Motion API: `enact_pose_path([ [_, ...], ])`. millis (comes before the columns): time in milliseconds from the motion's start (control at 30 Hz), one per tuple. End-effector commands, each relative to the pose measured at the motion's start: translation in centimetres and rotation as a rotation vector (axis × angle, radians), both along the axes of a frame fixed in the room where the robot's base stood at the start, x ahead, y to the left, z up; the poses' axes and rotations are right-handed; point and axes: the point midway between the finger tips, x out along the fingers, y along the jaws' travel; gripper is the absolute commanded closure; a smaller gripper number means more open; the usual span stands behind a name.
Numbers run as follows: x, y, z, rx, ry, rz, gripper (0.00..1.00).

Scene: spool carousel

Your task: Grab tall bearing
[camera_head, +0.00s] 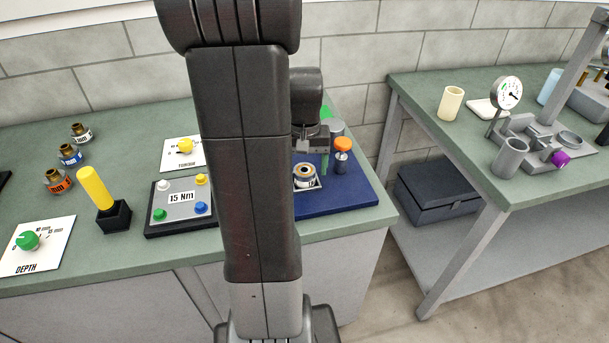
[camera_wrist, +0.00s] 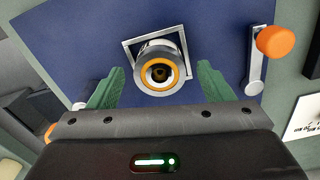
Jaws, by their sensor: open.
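A round metal bearing with an orange ring and dark centre (camera_wrist: 159,70) stands in a pale square frame on the blue mat. It also shows in the head view (camera_head: 304,174), on the blue mat right of my arm. My gripper (camera_wrist: 157,92) is open, its two green fingers on either side of the bearing's near side in the wrist view. In the head view my gripper is partly hidden behind my arm, close above the bearing.
An orange-knobbed metal post (camera_head: 342,148) stands just right of the bearing, close to my gripper. A 15 Nm panel (camera_head: 180,220) with coloured buttons and a yellow-handled lever (camera_head: 95,188) are to the left. A second bench (camera_head: 420,90) stands right, across a gap.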

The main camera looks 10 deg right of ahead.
Motion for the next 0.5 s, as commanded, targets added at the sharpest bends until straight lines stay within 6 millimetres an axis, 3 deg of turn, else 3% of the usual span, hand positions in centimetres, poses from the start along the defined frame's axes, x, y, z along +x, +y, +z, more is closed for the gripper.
enact_pose_path([
  [33,0.00,0.00,0.02,0.000,0.000,0.000,0.30],
  [367,0.04,-0.02,0.09,0.000,-0.002,0.000,0.93],
  [500,0.04,-0.02,0.10,0.000,-0.002,0.000,0.93],
])
